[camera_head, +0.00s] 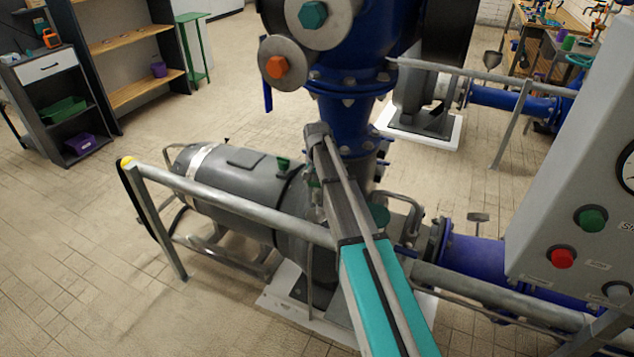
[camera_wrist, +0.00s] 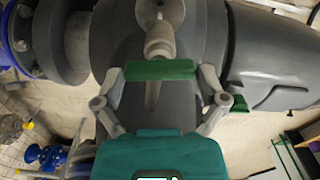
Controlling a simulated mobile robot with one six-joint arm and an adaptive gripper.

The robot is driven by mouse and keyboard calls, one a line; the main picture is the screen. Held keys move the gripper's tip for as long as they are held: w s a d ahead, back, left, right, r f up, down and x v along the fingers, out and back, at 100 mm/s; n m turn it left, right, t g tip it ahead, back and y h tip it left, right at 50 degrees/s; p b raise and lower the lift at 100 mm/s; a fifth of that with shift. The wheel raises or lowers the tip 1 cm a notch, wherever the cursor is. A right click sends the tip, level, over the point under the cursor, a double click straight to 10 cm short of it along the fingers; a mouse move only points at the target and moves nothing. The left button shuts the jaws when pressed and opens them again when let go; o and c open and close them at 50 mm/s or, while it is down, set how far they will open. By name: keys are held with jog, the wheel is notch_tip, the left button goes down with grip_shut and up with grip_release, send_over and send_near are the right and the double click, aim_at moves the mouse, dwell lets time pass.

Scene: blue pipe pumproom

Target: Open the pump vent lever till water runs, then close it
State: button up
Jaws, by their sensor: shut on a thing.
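The green vent lever (camera_wrist: 160,70) lies crosswise in the wrist view, on a pale metal fitting (camera_wrist: 159,42) on the dark grey pump body (camera_wrist: 215,30). My gripper (camera_wrist: 161,76) has one finger at each end of the lever and is shut on it. A narrow grey shape shows just below the lever; I cannot tell what it is. No running water is clearly visible. In the head view, my arm covers the lever and most of my gripper. The grey pump motor (camera_head: 235,185) lies to the left of my arm.
A grey railing (camera_head: 235,203) runs in front of the pump. Blue pipework (camera_head: 345,105) rises behind my arm. A control panel (camera_head: 575,150) with green and red buttons stands at right. Shelves (camera_head: 130,60) stand at the back left. The tiled floor at left is clear.

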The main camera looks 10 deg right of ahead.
jog(key=n, duration=0.5)
jog(key=shift+n, duration=0.3)
dwell(0.4)
jog(key=o, duration=0.8)
